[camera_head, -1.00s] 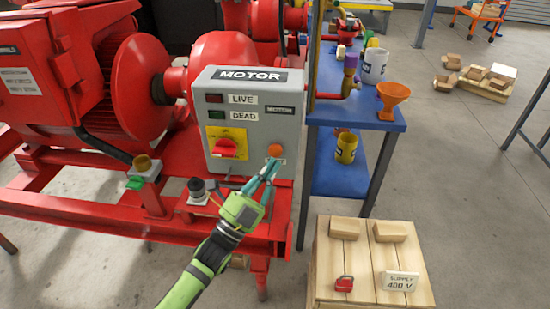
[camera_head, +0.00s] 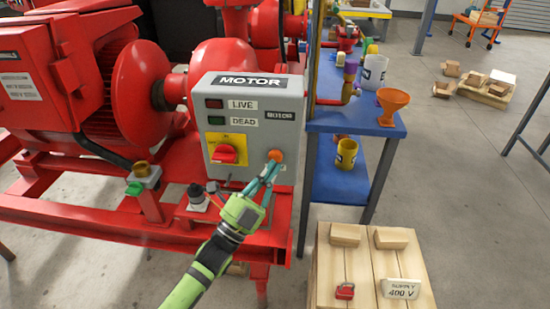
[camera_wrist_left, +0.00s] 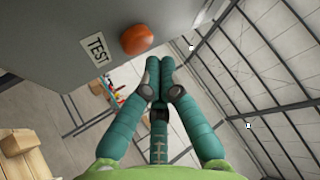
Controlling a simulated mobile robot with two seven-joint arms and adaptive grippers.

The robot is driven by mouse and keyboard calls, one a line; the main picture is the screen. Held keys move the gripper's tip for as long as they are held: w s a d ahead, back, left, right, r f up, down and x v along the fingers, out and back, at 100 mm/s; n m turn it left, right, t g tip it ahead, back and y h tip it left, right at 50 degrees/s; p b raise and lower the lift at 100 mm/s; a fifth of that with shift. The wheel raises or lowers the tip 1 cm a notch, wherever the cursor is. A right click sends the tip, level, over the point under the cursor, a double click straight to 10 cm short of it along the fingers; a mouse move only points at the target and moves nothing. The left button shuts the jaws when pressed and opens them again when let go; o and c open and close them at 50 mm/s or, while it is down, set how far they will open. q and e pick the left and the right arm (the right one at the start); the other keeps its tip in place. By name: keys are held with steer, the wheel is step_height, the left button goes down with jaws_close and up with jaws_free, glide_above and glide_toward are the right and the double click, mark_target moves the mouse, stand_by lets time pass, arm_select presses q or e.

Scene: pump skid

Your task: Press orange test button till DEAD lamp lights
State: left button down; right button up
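The orange test button (camera_head: 276,155) is at the lower right of the grey MOTOR box (camera_head: 254,95). It also shows in the left wrist view (camera_wrist_left: 136,40), next to a TEST label (camera_wrist_left: 97,48). The DEAD lamp (camera_head: 216,120) is dark green and looks unlit. The LIVE lamp (camera_head: 214,103) above it is dark red. My left gripper (camera_head: 271,168) has its fingertips just below the button. In the left wrist view its teal fingers (camera_wrist_left: 160,75) are together and empty, a little apart from the button in the picture. Contact cannot be told. My right gripper is not in view.
A red rotary switch (camera_head: 226,154) on a yellow plate is left of the button. Red pump pipework and frame fill the left. A blue shelf (camera_head: 345,121) with an orange funnel (camera_head: 392,104) stands right. A wooden crate (camera_head: 365,262) with a 400 V sign is below.

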arm_select(q)
steer(key=shift+w, duration=0.1)
stand_by(0.6)
steer(key=shift+w, duration=0.35)
steer(key=shift+w+b, duration=0.45)
steer(key=shift+b, duration=0.1)
stand_by(0.4)
steer(key=shift+s, duration=0.1)
steer(key=shift+s+p, duration=0.5)
steer(key=shift+s, duration=0.3)
steer(key=s+p, duration=0.2)
steer(key=s, duration=0.3)
steer(key=shift+a, duration=0.1)
